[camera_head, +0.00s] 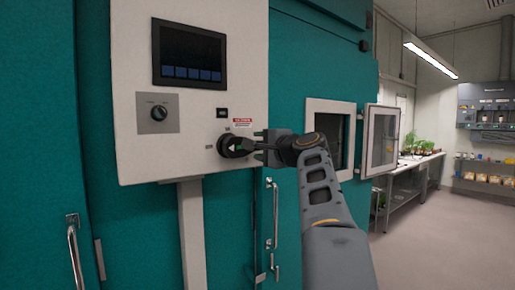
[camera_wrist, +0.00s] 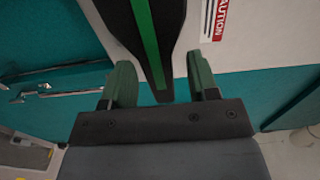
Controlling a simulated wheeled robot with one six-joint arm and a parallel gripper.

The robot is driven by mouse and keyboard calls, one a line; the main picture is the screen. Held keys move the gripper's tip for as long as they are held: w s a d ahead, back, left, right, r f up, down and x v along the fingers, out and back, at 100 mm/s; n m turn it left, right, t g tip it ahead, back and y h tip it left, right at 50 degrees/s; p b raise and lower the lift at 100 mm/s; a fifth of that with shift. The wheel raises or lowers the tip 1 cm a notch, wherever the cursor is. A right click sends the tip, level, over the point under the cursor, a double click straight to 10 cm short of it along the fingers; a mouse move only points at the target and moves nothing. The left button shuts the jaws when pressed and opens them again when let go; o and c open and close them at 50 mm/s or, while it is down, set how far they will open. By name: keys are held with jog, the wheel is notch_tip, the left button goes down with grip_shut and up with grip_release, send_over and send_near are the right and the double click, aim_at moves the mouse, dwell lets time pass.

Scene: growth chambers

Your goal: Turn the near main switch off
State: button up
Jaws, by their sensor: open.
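The main switch (camera_head: 231,147) is a black rotary knob low on the right of the white control panel, with a small pale mark on its face. In the wrist view its dark handle with a green stripe (camera_wrist: 151,38) reaches down between my fingertips. My gripper (camera_head: 261,146) is right at the switch's right side, coming from the right. In the wrist view my gripper (camera_wrist: 160,77) is open, with one green-grey finger on each side of the handle's end. I cannot tell whether the fingers touch it. The lettering around the switch is too small to read.
The white panel (camera_head: 135,90) also carries a dark screen (camera_head: 189,54) and a smaller knob (camera_head: 158,112). A red caution label (camera_wrist: 219,20) sits beside the switch. A small chamber door (camera_head: 382,141) stands open to the right. Door handles (camera_head: 75,255) stick out below. Floor at right is clear.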

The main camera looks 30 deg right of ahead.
jog(key=s+b, duration=0.2)
jog(key=s, duration=1)
jog(key=shift+w+d, duration=0.1)
jog(key=d+f+n+g+h, duration=0.1)
jog(key=d+f+g, duration=0.1)
jog(key=f, duration=0.5)
jog(key=d+f+g+h, duration=0.1)
jog(key=d+f+g, duration=0.15)
jog(key=f, duration=0.45)
jog(key=a+f+n+g+p, duration=0.1)
jog(key=a+f+n+g, duration=0.4)
jog(key=f, duration=0.6)
jog(key=s+a+f+n+g+p, duration=0.2)
jog(key=a+f+n, duration=0.3)
jog(key=a, duration=0.5)
jog(key=s+a+f+n+g+y+p, duration=0.1)
jog(key=s+a+f+n, duration=0.4)
jog(key=a+f, duration=0.5)
jog(key=shift+a+f+n+g+p, duration=0.2)
jog(key=shift+a+n+g+p, duration=0.4)
jog(key=shift+g, duration=0.35)
jog(key=shift+a+r+n+y, duration=0.15)
jog(key=shift+a+n+y, duration=0.15)
jog(key=shift+a, duration=0.25)
jog(key=shift+c, duration=0.4)
